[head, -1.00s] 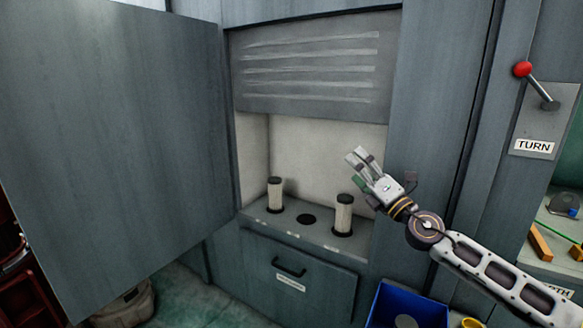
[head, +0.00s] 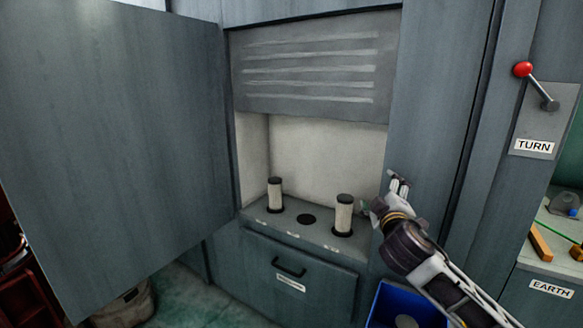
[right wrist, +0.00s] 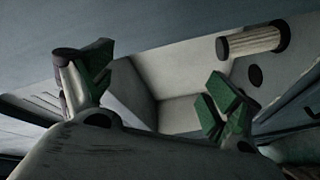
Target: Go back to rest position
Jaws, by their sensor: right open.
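My right gripper (head: 399,184) is at the right edge of the open cabinet recess, right of the right filter cylinder (head: 343,215). In the right wrist view its green-padded fingers (right wrist: 160,75) are spread apart with nothing between them. The left filter cylinder (head: 275,194) stands upright in the recess, as does the right one. An empty dark round hole (head: 306,219) lies between them. My left gripper is out of view.
A large cabinet door (head: 115,150) hangs open at left. A drawer (head: 300,284) labelled EARTH is not certain; the EARTH label (head: 551,289) shows at lower right. A blue bin (head: 385,300) stands below my arm. A red-knobbed TURN lever (head: 537,88) is at upper right.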

